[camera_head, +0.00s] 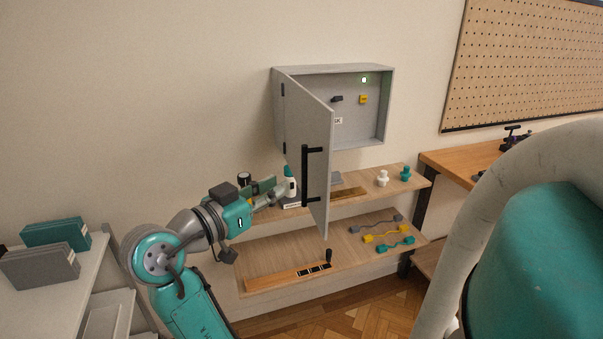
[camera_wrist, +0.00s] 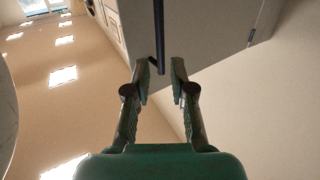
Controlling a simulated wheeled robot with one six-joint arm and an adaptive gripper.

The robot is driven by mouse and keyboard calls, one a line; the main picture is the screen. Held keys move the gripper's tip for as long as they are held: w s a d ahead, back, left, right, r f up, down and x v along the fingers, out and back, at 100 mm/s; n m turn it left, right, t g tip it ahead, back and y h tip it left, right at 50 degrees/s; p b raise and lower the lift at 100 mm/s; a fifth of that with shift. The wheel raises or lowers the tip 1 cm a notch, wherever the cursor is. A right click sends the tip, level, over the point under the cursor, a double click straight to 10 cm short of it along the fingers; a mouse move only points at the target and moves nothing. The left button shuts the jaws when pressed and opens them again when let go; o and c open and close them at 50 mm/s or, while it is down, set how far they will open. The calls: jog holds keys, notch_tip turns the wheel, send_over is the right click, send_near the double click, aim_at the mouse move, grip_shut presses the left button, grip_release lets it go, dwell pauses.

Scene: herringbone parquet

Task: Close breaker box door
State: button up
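The grey breaker box (camera_head: 346,70) hangs on the wall, and its door (camera_head: 320,123) stands wide open, hinged at the box's left edge. A black bar handle (camera_head: 305,176) runs upright on the door's outer face. My gripper (camera_head: 276,192) is left of the door, near the handle's lower part. In the wrist view my gripper (camera_wrist: 159,70) is open, with a gap between its fingers. The end of the handle (camera_wrist: 159,35) shows between the fingertips there; I cannot tell whether they touch it. The door (camera_wrist: 215,35) fills the upper middle of that view.
Below the box, a wooden shelf (camera_head: 360,184) holds a teal-white bottle (camera_head: 290,181) and small knobs. A lower shelf (camera_head: 300,262) carries coloured cables. A workbench (camera_head: 455,163) is at right; a white shelf unit (camera_head: 75,274) with boxes is at left.

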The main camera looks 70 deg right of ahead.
send_over(304, 199)
jog(key=shift+w+d, duration=0.1)
jog(key=shift+d, duration=0.25)
grip_shut()
